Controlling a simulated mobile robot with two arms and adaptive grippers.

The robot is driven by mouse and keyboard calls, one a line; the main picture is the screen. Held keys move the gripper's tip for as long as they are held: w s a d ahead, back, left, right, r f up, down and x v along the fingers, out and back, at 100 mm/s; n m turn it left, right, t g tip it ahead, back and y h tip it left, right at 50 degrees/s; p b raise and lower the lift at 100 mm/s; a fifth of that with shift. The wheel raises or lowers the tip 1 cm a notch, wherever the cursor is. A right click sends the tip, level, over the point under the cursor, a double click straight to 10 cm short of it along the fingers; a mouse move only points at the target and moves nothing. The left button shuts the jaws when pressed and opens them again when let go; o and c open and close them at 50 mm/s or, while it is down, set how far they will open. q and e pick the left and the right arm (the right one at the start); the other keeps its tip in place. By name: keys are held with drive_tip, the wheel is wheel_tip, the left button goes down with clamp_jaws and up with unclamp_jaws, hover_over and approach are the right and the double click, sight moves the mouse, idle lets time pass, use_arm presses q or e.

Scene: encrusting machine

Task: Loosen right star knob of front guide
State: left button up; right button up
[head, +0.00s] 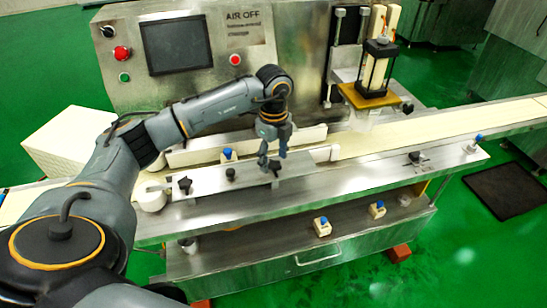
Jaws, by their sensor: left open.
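The front guide (208,181) is a flat metal plate lying along the near side of the conveyor belt. Small black knobs stand on it: one at its left end (185,185), one near its middle (230,174), and a dark right star knob (276,169) near its right part. My left gripper (272,160) points down with its fingers open, just above the right knob. The fingers partly cover the knob, and I cannot tell whether they touch it. My right gripper is not in view.
Behind stands the machine's panel with a dark screen (177,45) and a red button (122,53). A nozzle unit (372,95) stands over the pale belt (420,137) to the right. Another black knob (415,157) sits farther right on the metal table.

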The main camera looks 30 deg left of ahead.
sight(274, 163)
use_arm(q)
wheel_tip(274, 163, up, 12)
drive_tip(key=shift+f, duration=0.25)
idle(0.5)
